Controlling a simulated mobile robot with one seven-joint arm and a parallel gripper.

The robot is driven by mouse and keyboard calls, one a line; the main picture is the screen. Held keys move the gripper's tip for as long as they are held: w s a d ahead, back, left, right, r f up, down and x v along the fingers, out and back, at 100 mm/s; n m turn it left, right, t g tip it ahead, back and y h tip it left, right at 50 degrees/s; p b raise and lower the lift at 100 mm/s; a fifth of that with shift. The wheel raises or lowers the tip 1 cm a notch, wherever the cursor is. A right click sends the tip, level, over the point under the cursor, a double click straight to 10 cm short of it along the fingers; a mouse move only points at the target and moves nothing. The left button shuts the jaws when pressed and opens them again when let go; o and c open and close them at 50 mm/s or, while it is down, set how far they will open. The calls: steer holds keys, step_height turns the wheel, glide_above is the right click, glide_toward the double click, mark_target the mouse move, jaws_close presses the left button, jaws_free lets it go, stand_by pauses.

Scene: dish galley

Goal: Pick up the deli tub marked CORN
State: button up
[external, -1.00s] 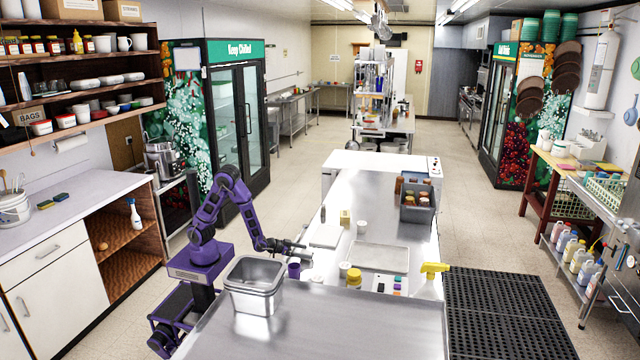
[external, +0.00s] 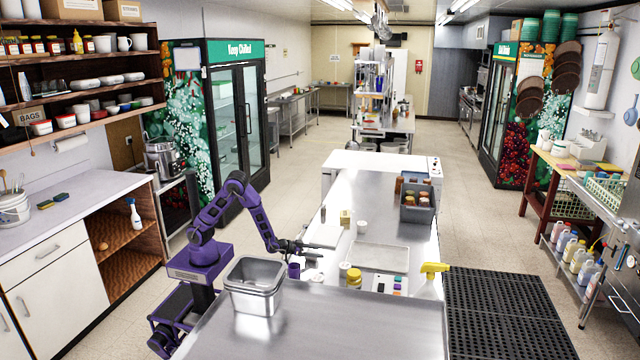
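Small pale tubs stand on the steel counter: one (external: 361,227) beyond my gripper, and one (external: 345,268) nearer, beside a yellow-lidded jar. Another pale round thing (external: 312,276) lies low near the purple cup. No lettering is legible at this size, so I cannot tell which is marked CORN. My gripper (external: 316,249) is above the counter's left side, just beyond the purple cup (external: 294,270) and left of the steel tray. I see nothing clearly held in it. Its fingers are too small to tell whether they are open or shut.
A deep steel pan (external: 254,286) stands at the counter's near left. The near right counter is bare.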

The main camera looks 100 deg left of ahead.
steer(key=shift+s+d+f, duration=0.15)
steer(key=shift+d+f, duration=0.45)
steer(key=shift+f, duration=0.35)
jaws_close()
steer(key=shift+r, duration=0.15)
steer(key=r, duration=0.3)
steer(key=r+p, duration=0.1)
steer(key=r, duration=0.3)
steer(key=r+p, duration=0.1)
steer(key=r, duration=0.2)
steer(key=shift+w+a+r, duration=0.15)
steer(key=shift+w+a, duration=0.15)
steer(key=c, duration=0.8)
jaws_free()
steer(key=o, duration=1.2)
steer(key=shift+o, duration=0.2)
steer(key=shift+s+r, duration=0.1)
